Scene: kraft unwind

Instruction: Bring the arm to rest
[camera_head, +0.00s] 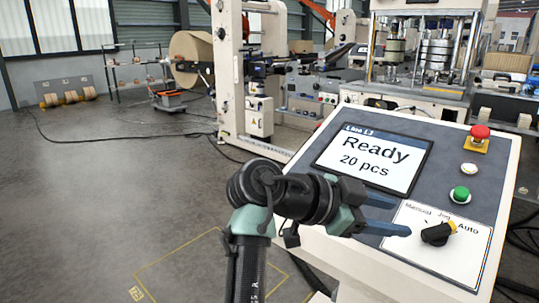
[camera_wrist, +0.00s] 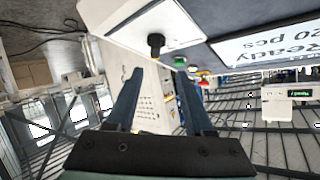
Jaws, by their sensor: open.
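My gripper (camera_head: 385,213) is open and empty, in front of the lower part of a slanted control panel (camera_head: 300,182). Its two blue fingers point right, toward the black selector knob (camera_head: 436,234). In the wrist view the gripper (camera_wrist: 158,84) shows its fingers spread apart, with the knob (camera_wrist: 156,42) beyond the gap between the tips. The knob looks apart from the fingers. Its yellow pointer mark is turned toward the "Auto" label. My arm rises from the bottom of the head view and bends right at the wrist.
The panel holds a screen (camera_head: 371,159) reading "Ready 20 pcs", a red button (camera_head: 480,133), a white button (camera_head: 470,169) and a green button (camera_head: 460,194). Behind stand machinery and a kraft roll (camera_head: 190,58). The grey floor (camera_head: 100,190) at left is mostly clear.

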